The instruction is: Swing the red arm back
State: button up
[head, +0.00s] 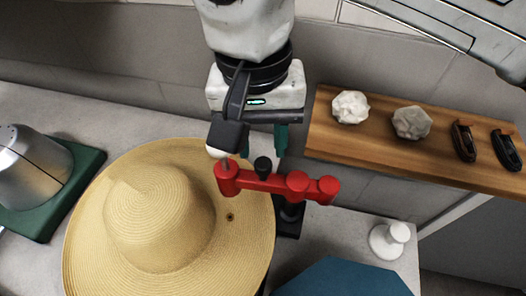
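The red arm (265,183) lies roughly level, reaching from over the right brim of the straw hat (158,218) out to the right. A black knob (263,166) stands on it, and a white ball (216,152) is by its left end. A dark post (289,214) shows below the red arm. My gripper (265,141) points down just behind the red arm, close to the black knob.
A metal block on a green base (83,183) stands at the left. A wooden shelf (375,152) with two pale rocks and two dark tools is at the back right. A white knob (389,239) and a blue surface (345,281) are at the front right.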

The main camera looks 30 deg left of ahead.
aim_at(263, 163)
jog(key=shift+f, duration=2.1)
grip_shut()
